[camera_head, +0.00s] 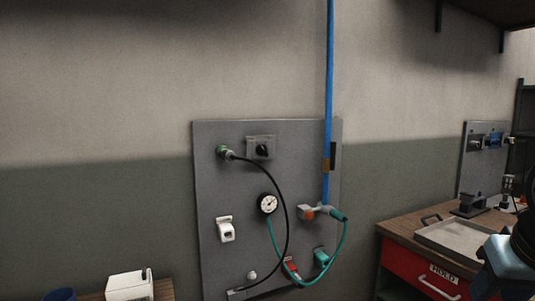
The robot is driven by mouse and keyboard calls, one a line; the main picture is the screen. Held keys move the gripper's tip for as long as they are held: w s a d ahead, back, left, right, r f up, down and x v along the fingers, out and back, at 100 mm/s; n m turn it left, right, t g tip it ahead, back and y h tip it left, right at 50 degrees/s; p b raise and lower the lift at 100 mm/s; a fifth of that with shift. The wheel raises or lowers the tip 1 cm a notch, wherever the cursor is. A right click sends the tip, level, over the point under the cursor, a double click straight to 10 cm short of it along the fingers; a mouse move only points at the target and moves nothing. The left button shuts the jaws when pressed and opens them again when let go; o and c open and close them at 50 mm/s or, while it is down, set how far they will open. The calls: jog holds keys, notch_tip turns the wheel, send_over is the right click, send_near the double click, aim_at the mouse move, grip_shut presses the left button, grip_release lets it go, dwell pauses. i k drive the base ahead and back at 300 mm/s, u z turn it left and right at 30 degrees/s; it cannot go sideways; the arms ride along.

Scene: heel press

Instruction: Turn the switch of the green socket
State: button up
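A green round socket (222,151) sits at the upper left of a grey wall panel (215,190). A dark plug (231,156) is in it, and a black cable (284,205) curves down from the plug to the panel's lower edge. Just right of the socket is a grey switch box (250,142) with a black rotary knob (263,150). The knob's exact setting is too small to read. A dark and pale blue part of my arm shows at the lower right edge, well away from the panel. My gripper is not in view.
Lower on the panel are a round gauge (267,203), a white fitting (226,229), an orange-and-grey valve (310,211) under a blue pipe (329,90), and a teal hose (342,240). A bench with a red drawer (418,276) and tray (455,238) stands right.

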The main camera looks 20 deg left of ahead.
aim_at(262, 149)
jog(key=u, duration=0.05)
jog(key=k, duration=1.5)
jog(key=u, duration=0.65)
jog(key=i, duration=1.05)
